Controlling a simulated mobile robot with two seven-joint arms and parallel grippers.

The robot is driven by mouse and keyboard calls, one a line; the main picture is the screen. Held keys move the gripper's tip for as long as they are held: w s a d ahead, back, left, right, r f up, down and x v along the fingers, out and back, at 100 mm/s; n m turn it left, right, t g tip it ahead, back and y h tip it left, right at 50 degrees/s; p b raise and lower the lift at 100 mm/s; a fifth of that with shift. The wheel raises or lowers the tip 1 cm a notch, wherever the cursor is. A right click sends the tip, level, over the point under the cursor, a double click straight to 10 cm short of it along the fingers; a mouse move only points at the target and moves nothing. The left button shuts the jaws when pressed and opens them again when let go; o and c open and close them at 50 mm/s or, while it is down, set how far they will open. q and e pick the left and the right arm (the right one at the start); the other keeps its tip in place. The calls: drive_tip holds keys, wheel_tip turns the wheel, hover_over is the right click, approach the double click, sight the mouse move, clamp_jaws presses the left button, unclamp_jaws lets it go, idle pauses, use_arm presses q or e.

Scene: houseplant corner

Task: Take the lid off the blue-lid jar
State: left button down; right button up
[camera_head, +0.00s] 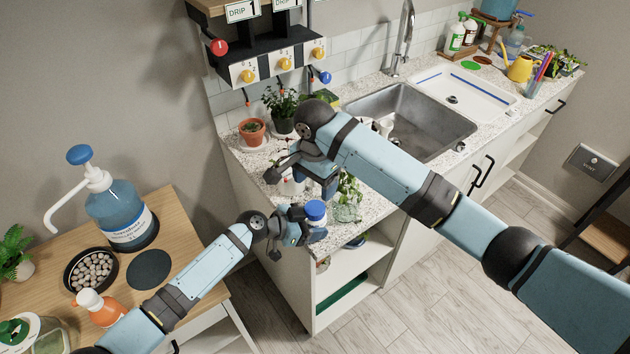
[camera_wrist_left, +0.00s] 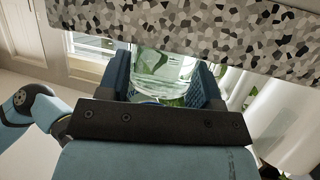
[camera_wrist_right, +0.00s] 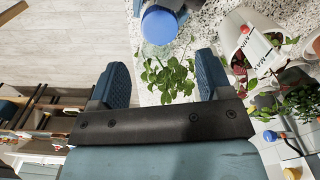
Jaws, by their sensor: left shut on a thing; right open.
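The jar's blue lid (camera_head: 315,211) is on top of the jar, beside the counter's front edge. In the right wrist view the lid (camera_wrist_right: 160,25) shows from above, beyond the fingertips. My left gripper (camera_head: 300,228) is shut on the jar; in the left wrist view the clear glass jar (camera_wrist_left: 162,68) sits between its fingers, with green leaves seen through it. My right gripper (camera_head: 305,172) is above the counter, up and left of the lid in the head view. Its fingers (camera_wrist_right: 163,72) are open and apart from the lid, with leaves visible beyond the gap.
A leafy plant (camera_head: 349,187) stands close to the lid on the speckled counter (camera_head: 385,192). A white MAX-marked container (camera_wrist_right: 247,42), a terracotta pot (camera_head: 252,131) and another plant (camera_head: 283,105) crowd the counter's left end. Open shelves (camera_head: 340,275) lie below; the floor in front is clear.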

sight(315, 208)
drive_tip(key=m, duration=0.6)
drive_tip(key=shift+m, duration=0.4)
drive_tip(key=shift+f, duration=4.05)
drive_tip(key=c, duration=0.9)
drive_tip(key=n, duration=0.3)
drive_tip(key=shift+c, duration=0.2)
